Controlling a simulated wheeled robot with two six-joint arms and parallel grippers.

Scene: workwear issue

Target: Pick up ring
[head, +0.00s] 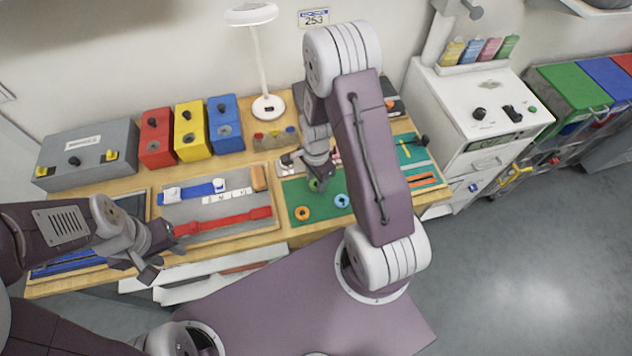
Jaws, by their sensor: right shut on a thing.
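On the green mat (322,210) an orange ring (302,213) lies at the front left and a blue ring (341,200) lies to its right. A green ring (314,186) is at the fingertips of my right gripper (316,180), over the back part of the mat. My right gripper is shut on it, and its fingers partly hide it. I cannot tell whether the ring is clear of the mat. My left gripper (160,257) is open and empty at the bench's front edge, near the end of a red strap-like piece (225,221).
Red (157,150), yellow (190,145) and blue (225,138) boxes, a grey case (88,155) and a white lamp (267,105) stand along the bench's back. A grey tray (190,210) lies left of the mat. A white machine (480,118) stands to the right.

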